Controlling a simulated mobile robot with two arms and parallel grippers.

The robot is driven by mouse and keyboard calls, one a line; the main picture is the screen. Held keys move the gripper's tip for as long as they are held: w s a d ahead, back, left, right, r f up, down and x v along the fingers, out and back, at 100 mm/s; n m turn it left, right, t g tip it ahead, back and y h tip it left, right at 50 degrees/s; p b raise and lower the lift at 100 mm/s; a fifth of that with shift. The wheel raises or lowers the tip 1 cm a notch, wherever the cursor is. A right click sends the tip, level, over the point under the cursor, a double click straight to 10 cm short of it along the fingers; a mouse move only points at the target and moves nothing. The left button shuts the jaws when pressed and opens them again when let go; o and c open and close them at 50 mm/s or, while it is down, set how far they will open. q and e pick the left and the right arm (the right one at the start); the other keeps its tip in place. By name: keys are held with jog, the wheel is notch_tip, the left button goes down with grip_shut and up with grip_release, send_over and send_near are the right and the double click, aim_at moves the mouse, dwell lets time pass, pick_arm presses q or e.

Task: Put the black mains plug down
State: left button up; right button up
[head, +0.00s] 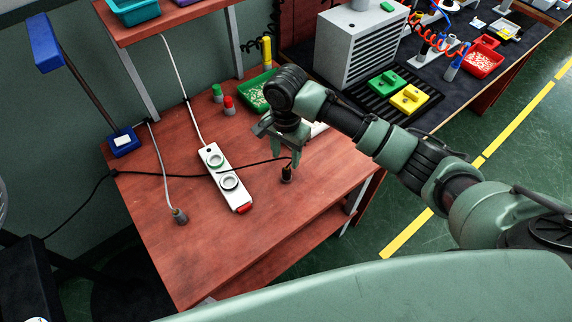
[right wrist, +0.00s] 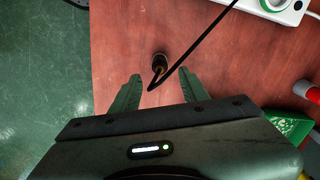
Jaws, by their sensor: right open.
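The black mains plug (head: 287,174) stands on the red-brown table (head: 265,235), its black cable rising from its top and running left across the power strip. My right gripper (head: 286,157) is open just above and beside the plug. In the right wrist view the plug (right wrist: 157,62) shows beyond the fingertips (right wrist: 161,78), between their lines, with nothing gripped. Part of the cable crosses between the fingers there. Whether a finger touches the cable is hard to tell. My left gripper is not in view.
A white power strip (head: 211,182) with green- and black-ringed sockets lies to the left. A grey plug (head: 179,216) on a pale cable lies further left. Red (head: 229,106) and green (head: 217,93) pieces and a green tray (head: 252,99) stand behind. The front table area is clear.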

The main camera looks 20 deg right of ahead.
aim_at(286, 170)
jog(key=shift+r, duration=2.1)
jog(key=s+a+f+n+t+y, duration=0.1)
jog(key=s+a+f+n, duration=0.25)
jog(key=s, duration=0.25)
jog(key=s+a+f+n+t+y, duration=0.1)
jog(key=s+a+f+n+y, duration=0.1)
jog(key=s+f+n, duration=0.35)
jog(key=s+d+r+n+t+h, duration=0.2)
jog(key=s+d+n+h, duration=0.1)
jog(key=s+d, duration=0.95)
notch_tip(286, 170, down, 25)
jog(key=s+a+g, duration=0.2)
jog(key=s+d+f, duration=0.3)
jog(key=s+f, duration=1.3)
jog(key=shift+s+d+f+n+g, duration=0.2)
jog(key=shift+f+n+g, duration=0.15)
jog(key=shift+n+g, duration=0.05)
